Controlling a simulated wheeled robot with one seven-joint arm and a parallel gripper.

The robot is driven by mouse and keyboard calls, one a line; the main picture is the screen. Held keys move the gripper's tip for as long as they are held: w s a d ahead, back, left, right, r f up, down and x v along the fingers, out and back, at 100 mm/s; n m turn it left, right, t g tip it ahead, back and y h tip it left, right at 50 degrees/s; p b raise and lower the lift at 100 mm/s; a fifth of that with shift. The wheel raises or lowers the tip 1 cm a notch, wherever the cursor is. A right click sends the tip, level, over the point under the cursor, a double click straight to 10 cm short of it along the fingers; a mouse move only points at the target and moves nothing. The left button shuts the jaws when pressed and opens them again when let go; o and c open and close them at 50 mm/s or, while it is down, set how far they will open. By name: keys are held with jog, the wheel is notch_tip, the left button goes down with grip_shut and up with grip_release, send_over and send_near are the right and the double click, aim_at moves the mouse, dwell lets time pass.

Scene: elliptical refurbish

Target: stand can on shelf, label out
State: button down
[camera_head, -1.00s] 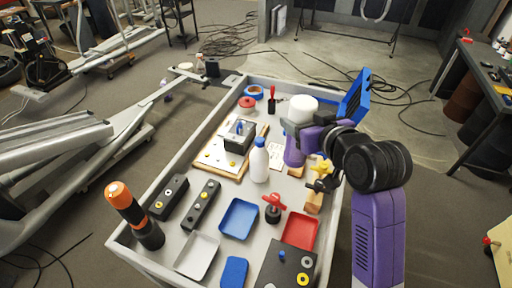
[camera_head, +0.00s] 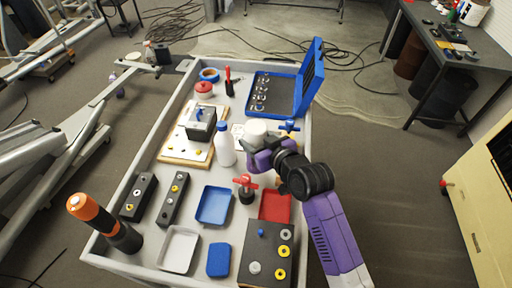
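A plain white cylinder (camera_head: 257,127), which looks like the can, stands roughly upright above the right side of the grey cart. My gripper (camera_head: 250,146), grey-fingered on a purple arm, is around its lower part and appears shut on it. Part of the cylinder is hidden by the gripper, and no label shows on the visible side. No shelf can be clearly made out.
The cart (camera_head: 112,240) holds a white bottle (camera_head: 223,146), blue tray (camera_head: 213,205), red tray (camera_head: 275,206), orange-black tool (camera_head: 104,222) and open blue case (camera_head: 310,80). A workbench (camera_head: 450,62) stands at upper right. Floor between cart and cabinet is clear; cables lie behind.

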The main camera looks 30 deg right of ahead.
jog(key=shift+f, duration=2.1)
jog(key=shift+c, duration=2.1)
grip_release()
jog(key=shift+f, duration=0.1)
jog(key=b+v, duration=0.1)
jog(key=v, duration=1.1)
jog(key=shift+r, duration=0.2)
